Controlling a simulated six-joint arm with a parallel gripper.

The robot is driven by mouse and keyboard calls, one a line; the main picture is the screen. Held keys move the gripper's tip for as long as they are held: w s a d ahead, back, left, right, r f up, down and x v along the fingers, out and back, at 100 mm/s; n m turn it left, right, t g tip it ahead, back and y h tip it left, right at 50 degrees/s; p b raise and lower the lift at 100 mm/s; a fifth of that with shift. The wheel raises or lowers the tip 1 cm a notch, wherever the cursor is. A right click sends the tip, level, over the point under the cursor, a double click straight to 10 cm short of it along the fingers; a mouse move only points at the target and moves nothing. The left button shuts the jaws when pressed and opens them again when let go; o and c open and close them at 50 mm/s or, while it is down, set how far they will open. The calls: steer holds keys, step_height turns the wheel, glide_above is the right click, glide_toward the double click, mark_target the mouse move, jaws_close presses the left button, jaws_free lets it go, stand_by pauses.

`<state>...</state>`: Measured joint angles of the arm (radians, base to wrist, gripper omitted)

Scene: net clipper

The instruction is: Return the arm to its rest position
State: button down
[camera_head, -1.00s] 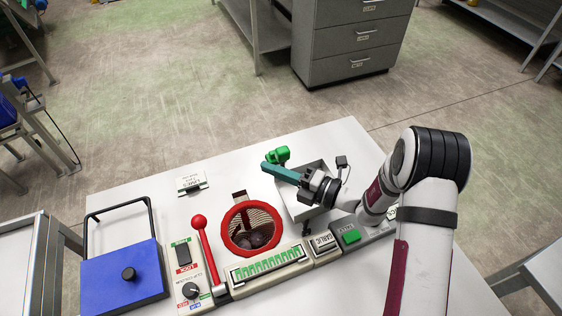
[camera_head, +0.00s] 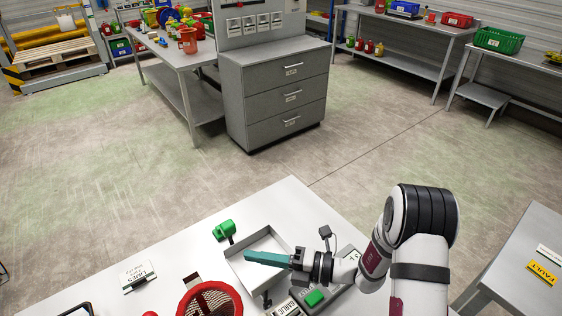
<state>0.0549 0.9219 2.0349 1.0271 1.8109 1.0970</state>
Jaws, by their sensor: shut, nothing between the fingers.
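My gripper (camera_head: 248,257) has long teal fingers, closed together with nothing between them. In the head view the fingers point left, over the white open tray (camera_head: 236,268) on the white table. My arm (camera_head: 418,255) reaches in from the right and is bent at a black-banded elbow. The fingers' height above the tray is hard to tell. A green clamp-like part (camera_head: 224,230) stands just beyond the tray's far left edge, apart from the fingertips.
A red-rimmed mesh basket (camera_head: 207,299) sits left of the tray, partly cut off. A green button (camera_head: 314,298) lies below my wrist. A small sign (camera_head: 138,276) stands at the left. A grey drawer cabinet (camera_head: 277,93) stands beyond open floor.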

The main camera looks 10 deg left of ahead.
steer(key=s+d+r+n+g+h, duration=0.2)
steer(key=s+r+n+g+h, duration=0.3)
steer(key=s+r+n, duration=0.6)
steer(key=s+d+f+n+t+h, duration=0.2)
steer(key=s+d+n+h, duration=0.8)
steer(key=d+n, duration=0.5)
steer(key=s+n+t, duration=0.1)
steer(key=s+n, duration=0.1)
steer(key=n, duration=0.2)
steer(key=shift+f+n, duration=0.25)
steer(key=shift+n, duration=0.05)
